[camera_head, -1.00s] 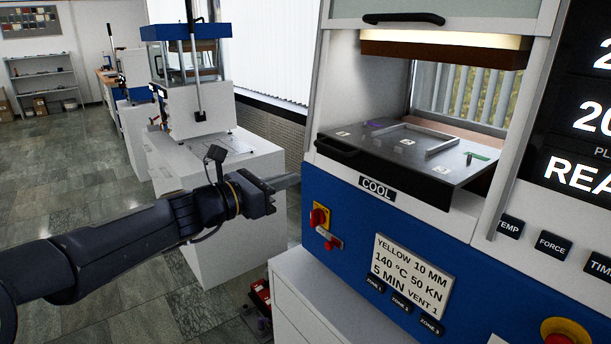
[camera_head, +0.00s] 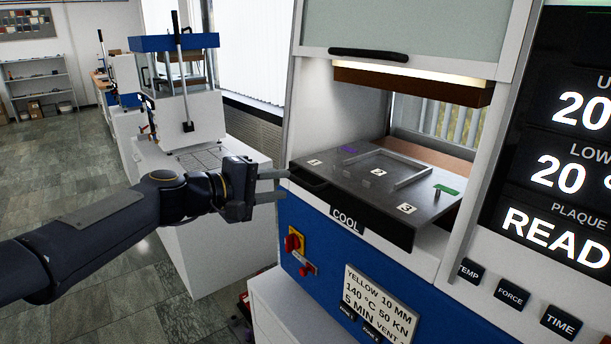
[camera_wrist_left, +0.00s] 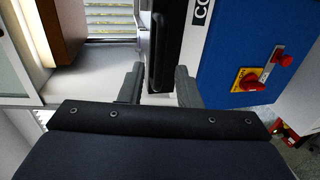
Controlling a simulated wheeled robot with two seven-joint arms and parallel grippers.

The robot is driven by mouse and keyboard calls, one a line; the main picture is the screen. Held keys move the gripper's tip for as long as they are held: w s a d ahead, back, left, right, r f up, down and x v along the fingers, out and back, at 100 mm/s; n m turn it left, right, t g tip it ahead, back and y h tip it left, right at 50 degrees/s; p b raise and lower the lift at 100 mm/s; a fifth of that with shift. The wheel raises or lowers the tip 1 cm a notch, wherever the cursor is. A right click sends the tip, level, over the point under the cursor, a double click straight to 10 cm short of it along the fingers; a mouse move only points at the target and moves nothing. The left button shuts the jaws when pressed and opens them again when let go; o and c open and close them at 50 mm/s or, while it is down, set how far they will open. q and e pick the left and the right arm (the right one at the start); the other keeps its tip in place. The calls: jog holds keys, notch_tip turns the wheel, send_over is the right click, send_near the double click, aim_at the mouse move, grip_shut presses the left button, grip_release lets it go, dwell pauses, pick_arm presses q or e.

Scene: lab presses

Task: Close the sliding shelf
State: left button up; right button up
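The sliding shelf (camera_head: 345,190) is a dark plate pulled out of the press, with tags numbered 1, 2 and 3 and a raised metal frame on it. Its black handle (camera_head: 308,180) is at the front left, beside the COOL label. My left gripper (camera_head: 286,184) is at the handle's left end, fingers pointing toward it. In the left wrist view, my left gripper (camera_wrist_left: 159,78) is open, and the dark handle (camera_wrist_left: 160,45) lies ahead between its fingertips. Contact cannot be told. My right gripper is not in view.
The press's raised door has a black handle (camera_head: 368,54). A red-and-yellow switch (camera_head: 294,242) is on the blue panel below the shelf. A white instruction plate (camera_head: 378,305) is lower right. Another press (camera_head: 185,95) stands behind my left arm. Floor at left is clear.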

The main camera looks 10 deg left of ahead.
aim_at(297, 182)
pick_arm(q)
jog(key=p+x, duration=0.1)
jog(key=x, duration=0.5)
jog(key=shift+w+d, duration=0.1)
jog(key=shift+w, duration=0.1)
grip_shut()
